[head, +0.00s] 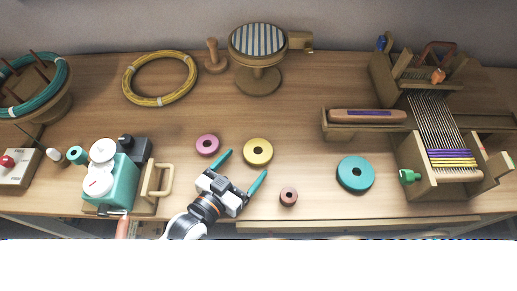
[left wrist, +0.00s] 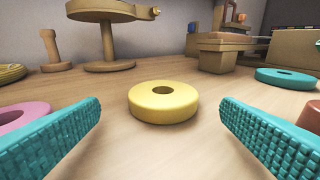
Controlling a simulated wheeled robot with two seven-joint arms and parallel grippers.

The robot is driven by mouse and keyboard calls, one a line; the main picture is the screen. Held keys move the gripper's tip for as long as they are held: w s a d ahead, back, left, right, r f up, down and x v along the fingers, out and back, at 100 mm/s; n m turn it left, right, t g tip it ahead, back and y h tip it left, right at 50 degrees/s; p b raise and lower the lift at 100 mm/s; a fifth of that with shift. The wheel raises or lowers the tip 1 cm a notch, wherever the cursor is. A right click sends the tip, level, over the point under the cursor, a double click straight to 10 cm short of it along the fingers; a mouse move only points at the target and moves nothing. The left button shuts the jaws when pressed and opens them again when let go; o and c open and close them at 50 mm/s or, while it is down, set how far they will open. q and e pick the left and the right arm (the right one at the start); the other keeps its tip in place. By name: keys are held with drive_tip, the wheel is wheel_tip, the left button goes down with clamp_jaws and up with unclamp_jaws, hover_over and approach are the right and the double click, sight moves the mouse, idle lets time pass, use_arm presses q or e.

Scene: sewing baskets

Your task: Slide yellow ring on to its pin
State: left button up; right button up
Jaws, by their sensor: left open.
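The yellow ring (head: 257,151) lies flat on the table, its hole facing up. It also shows in the left wrist view (left wrist: 163,102), centred just beyond and between my fingertips. My left gripper (head: 244,168) is open and empty, with its teal fingers pointing at the ring and apart from it. A wooden peg on a round base (head: 213,57) stands upright at the back, bare; it also shows in the left wrist view (left wrist: 54,52). I cannot tell whether this peg is the yellow ring's pin. My right gripper is not in view.
A pink ring (head: 207,144), a teal ring (head: 355,173) and a small brown ring (head: 288,196) lie nearby. A teal machine (head: 118,180) stands left, a loom (head: 416,170) right. A striped round stand (head: 258,80) and yellow coil (head: 128,86) are behind.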

sight(254, 155)
use_arm(q)
drive_tip(key=x, duration=0.5)
drive_tip(key=shift+d+r, duration=0.15)
drive_tip(key=shift+r, duration=0.05)
drive_tip(key=shift+c, duration=0.5)
drive_tip(key=c, duration=1.1)
drive_tip(key=shift+o, duration=0.2)
drive_tip(key=shift+r, duration=0.1)
